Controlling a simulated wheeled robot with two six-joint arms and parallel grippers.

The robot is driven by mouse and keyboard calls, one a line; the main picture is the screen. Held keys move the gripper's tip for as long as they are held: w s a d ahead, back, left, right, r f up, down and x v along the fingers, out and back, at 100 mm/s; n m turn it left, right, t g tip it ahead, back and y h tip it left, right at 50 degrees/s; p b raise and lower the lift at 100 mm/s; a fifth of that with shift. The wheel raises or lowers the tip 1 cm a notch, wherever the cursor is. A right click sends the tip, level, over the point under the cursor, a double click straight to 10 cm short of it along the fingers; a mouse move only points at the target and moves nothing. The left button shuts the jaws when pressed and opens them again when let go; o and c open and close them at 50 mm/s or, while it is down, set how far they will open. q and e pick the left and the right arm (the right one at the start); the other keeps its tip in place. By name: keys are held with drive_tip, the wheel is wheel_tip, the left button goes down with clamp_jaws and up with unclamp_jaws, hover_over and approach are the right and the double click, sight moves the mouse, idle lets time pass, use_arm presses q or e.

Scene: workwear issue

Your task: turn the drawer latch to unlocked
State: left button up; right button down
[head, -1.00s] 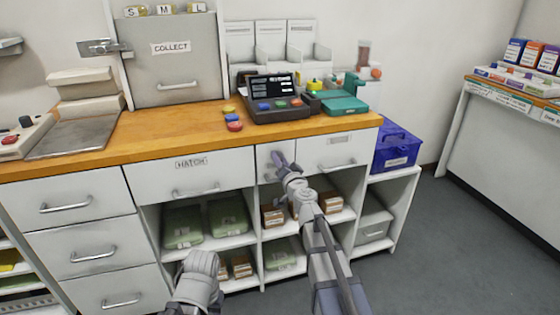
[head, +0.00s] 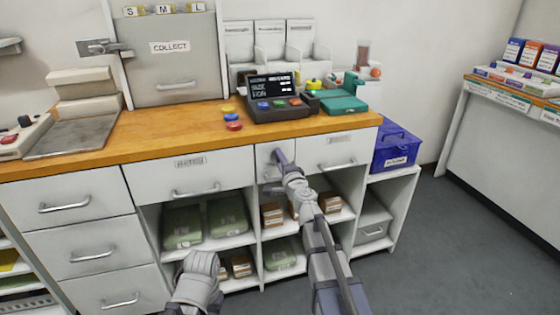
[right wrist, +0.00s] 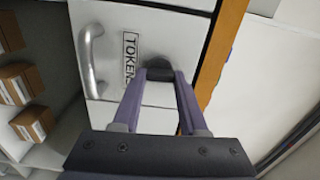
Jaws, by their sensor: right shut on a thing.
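In the right wrist view the drawer front (right wrist: 178,38) carries a TOKENS label (right wrist: 130,58) and a bar handle (right wrist: 90,62). My right gripper (head: 280,157) reaches its front from below right. In the right wrist view the right gripper's fingers (right wrist: 160,76) converge on a small dark latch (right wrist: 158,73) beside the label and are shut on it. The fingertips partly cover the latch, so its lock setting cannot be read. A left arm link of mine is at the bottom; the left gripper's fingers do not show.
The wooden counter (head: 170,137) overhangs the drawers. On it are a dark terminal (head: 280,108), coloured buttons (head: 233,126) and a green device (head: 344,104). Cubbies below hold brown cartons (head: 272,215) and green packs (head: 183,226). A blue box (head: 396,147) stands at right. Open floor lies right.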

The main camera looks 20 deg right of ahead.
drive_tip(key=shift+m, duration=0.4)
drive_tip(key=shift+c, duration=2.2)
unclamp_jaws()
drive_tip(key=s, duration=0.7)
drive_tip(key=shift+s+d, duration=0.2)
drive_tip(key=shift+s, duration=0.2)
drive_tip(key=shift+a, duration=0.1)
